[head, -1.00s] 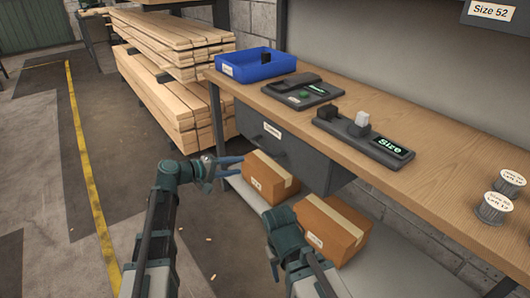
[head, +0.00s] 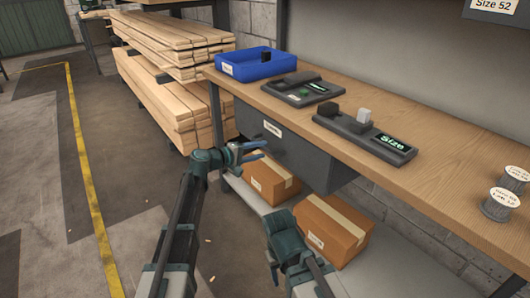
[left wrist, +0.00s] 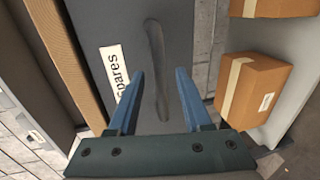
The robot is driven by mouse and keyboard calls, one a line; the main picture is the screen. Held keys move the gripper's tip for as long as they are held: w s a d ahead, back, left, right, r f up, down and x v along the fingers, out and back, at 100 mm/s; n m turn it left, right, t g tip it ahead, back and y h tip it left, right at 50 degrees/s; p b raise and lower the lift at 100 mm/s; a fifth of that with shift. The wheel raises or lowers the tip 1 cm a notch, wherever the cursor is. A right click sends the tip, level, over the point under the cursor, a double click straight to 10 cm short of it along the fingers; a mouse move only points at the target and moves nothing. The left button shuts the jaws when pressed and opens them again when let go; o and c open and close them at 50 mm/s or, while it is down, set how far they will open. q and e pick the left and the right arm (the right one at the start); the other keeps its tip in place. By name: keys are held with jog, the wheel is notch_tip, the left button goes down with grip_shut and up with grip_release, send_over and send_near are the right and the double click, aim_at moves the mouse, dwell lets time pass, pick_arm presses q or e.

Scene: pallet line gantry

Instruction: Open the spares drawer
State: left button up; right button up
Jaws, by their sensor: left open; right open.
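The spares drawer (head: 290,148) is a dark grey drawer under the wooden workbench, and it looks shut. Its white label (head: 272,129) reads "spares" in the left wrist view (left wrist: 114,69). A dark bar handle (left wrist: 157,70) runs along the drawer front in the left wrist view. My left gripper (head: 254,151) is in front of the drawer. Its blue fingers are open, and in the left wrist view (left wrist: 160,100) the handle lies between them, apart from both. My right gripper (head: 275,225) is low in front of the lower shelf; its fingers are hidden in the head view.
Cardboard boxes (head: 333,228) stand on the lower shelf under the drawer. On the bench top (head: 420,165) are a blue bin (head: 257,66), a "Size" device (head: 365,136), another dark device (head: 302,89) and two labelled cylinders.

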pick_arm(q)
jog(key=shift+x, duration=1.4)
grip_shut()
dwell(0.5)
